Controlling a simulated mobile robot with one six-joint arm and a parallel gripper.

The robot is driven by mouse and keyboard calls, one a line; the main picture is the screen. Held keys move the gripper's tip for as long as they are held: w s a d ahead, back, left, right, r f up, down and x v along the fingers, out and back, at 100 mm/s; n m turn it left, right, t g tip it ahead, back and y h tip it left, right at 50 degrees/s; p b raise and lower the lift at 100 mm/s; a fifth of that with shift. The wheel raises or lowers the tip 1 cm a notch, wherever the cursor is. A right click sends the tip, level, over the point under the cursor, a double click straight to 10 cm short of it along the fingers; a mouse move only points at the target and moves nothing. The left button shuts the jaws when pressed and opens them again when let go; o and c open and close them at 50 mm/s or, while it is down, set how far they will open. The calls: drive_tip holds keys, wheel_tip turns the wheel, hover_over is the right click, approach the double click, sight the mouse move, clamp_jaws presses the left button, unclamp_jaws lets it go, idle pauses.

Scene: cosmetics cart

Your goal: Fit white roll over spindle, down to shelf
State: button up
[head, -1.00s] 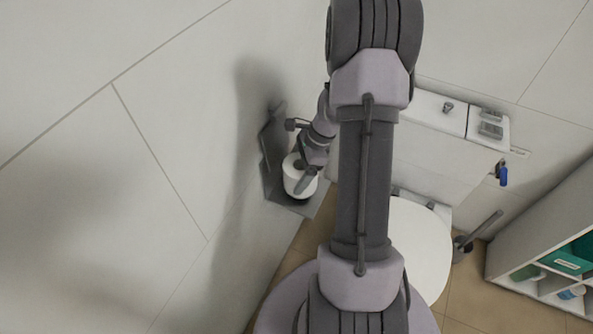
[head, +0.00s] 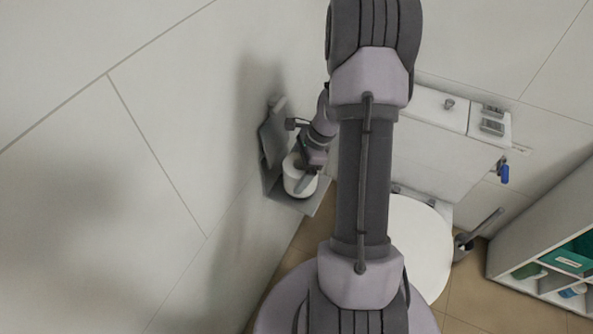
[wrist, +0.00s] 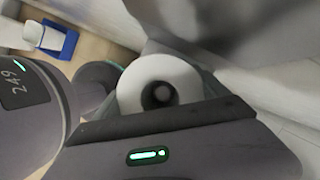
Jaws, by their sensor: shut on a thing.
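The white roll (head: 294,186) is upright at the grey wall holder, over its shelf (head: 311,206). My gripper (head: 307,178) reaches down from above and is shut on the roll's wall. In the wrist view the roll (wrist: 186,78) shows from above, with the round end of the spindle (wrist: 162,93) inside its dark hole. The roll is around the spindle, at least at its top. The gripper's body hides the roll's near side in the wrist view. I cannot tell whether the roll's bottom touches the shelf.
The holder's back plate (head: 272,140) stands against the wall, close to the left of my arm. A toilet (head: 420,245) with a cistern stands to the right. A brush (head: 480,230) and a white shelf unit (head: 540,245) are farther right.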

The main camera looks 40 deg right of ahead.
drive_tip(key=shift+f+b, duration=0.6)
drive_tip(key=shift+f, duration=0.2)
drive_tip(key=o, duration=1.3)
drive_tip(key=shift+r, duration=0.1)
drive_tip(key=p+v, duration=0.8)
drive_tip(key=v, duration=0.9)
drive_tip(key=shift+r, duration=0.1)
